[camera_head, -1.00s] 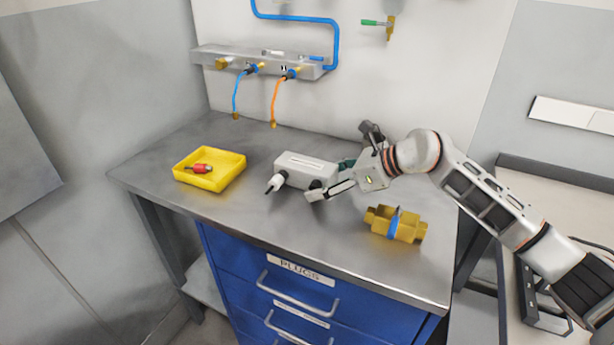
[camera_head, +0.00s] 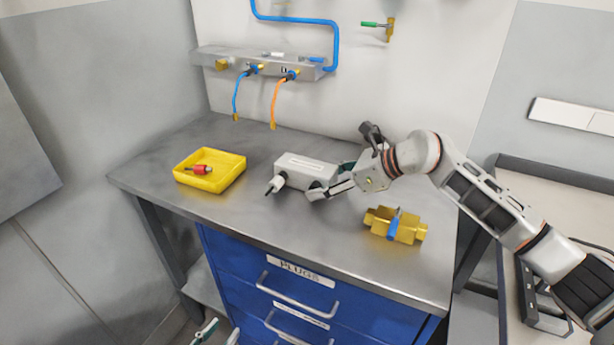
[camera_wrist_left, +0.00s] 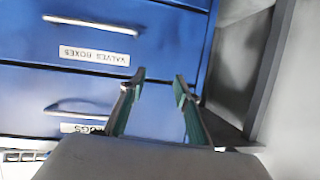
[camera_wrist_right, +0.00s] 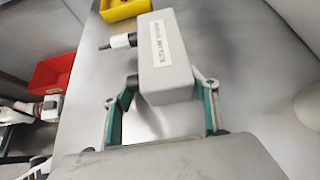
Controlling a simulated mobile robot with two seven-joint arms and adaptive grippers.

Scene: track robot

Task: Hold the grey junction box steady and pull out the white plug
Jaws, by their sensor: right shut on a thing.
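The grey junction box (camera_head: 306,170) lies on the steel bench top, with a label on its upper face; it also shows in the right wrist view (camera_wrist_right: 168,62). My right gripper (camera_head: 332,181) is shut on the box's right end, one finger on each side. My left gripper (camera_head: 224,329) is low in front of the blue drawers, apart from the box. Its fingers stand open and empty in the left wrist view (camera_wrist_left: 158,90).
A yellow tray (camera_head: 222,178) with a red part (camera_head: 200,169) stands left of the box. A brass valve (camera_head: 394,225) with a blue band lies right of it. A wall manifold (camera_head: 262,64) with hanging blue and orange cables is behind. The front left bench top is clear.

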